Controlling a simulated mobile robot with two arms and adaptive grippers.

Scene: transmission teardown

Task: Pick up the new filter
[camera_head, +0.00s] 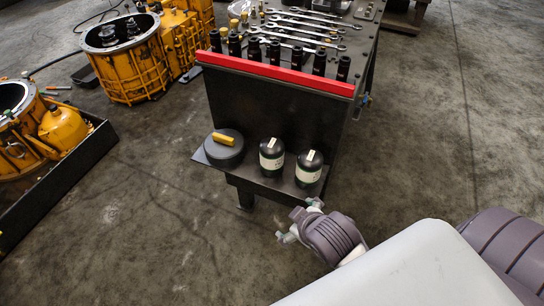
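Two black cylindrical filters with pale label bands stand upright side by side on a low shelf at the front of the tool cart. One filter (271,157) is on the left, the other filter (309,169) on the right. They look alike, and I cannot tell which is the new one. My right gripper (298,220) is just below and in front of the right filter in the picture, apart from both filters. Its fingers are spread and nothing shows between them. My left gripper is out of view.
A round dark container (224,150) with a yellow piece on top shares the shelf (250,180). A red-edged cart top (275,73) with upright black sockets and several wrenches rises behind. Yellow transmission housings (130,68) stand at the left. The floor around the shelf is clear.

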